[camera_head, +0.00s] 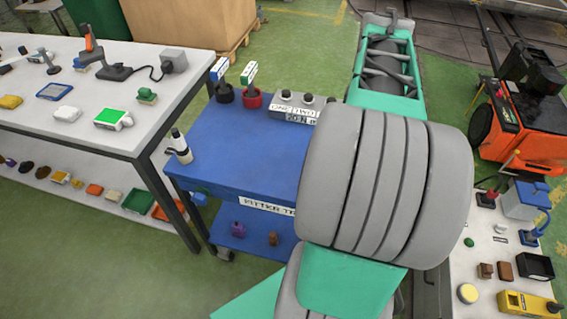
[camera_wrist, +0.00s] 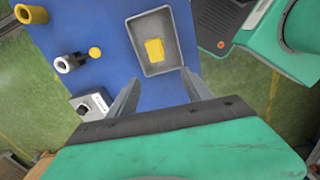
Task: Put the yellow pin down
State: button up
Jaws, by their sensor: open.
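In the wrist view a yellow block-like piece (camera_wrist: 155,50) lies inside a shallow grey tray (camera_wrist: 139,66) on the blue trolley top (camera_wrist: 115,20). A small round yellow thing (camera_wrist: 95,53) lies on the blue surface left of the tray. I cannot tell for certain which of these is the yellow pin. My gripper (camera_wrist: 160,92) is open, its two grey fingers apart with nothing between them, at the tray's near side. In the head view my arm hides the tray and gripper; part of the blue trolley (camera_head: 240,140) shows.
In the wrist view a yellow cylinder (camera_wrist: 30,13), a white-and-dark cylinder (camera_wrist: 65,63) and a grey knob box (camera_wrist: 92,103) stand left. In the head view a white bench (camera_head: 130,70) stands left, a black cup (camera_head: 224,95) and red cup (camera_head: 252,100) on the trolley, an orange machine (camera_head: 515,125) right.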

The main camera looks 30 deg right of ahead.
jog(key=w+a+f+m+t, duration=0.1)
jog(key=a+m, duration=0.1)
jog(key=a, duration=0.7)
jog(key=w+a+f+m+t, duration=0.1)
jog(key=w+a+f+m, duration=0.1)
jog(key=a, duration=0.8)
jog(key=w+a+f+m+t, duration=0.1)
jog(key=w+a+f+m, duration=0.1)
jog(key=a, duration=0.8)
jog(key=shift+a+m, duration=0.15)
jog(key=shift+m, duration=0.55)
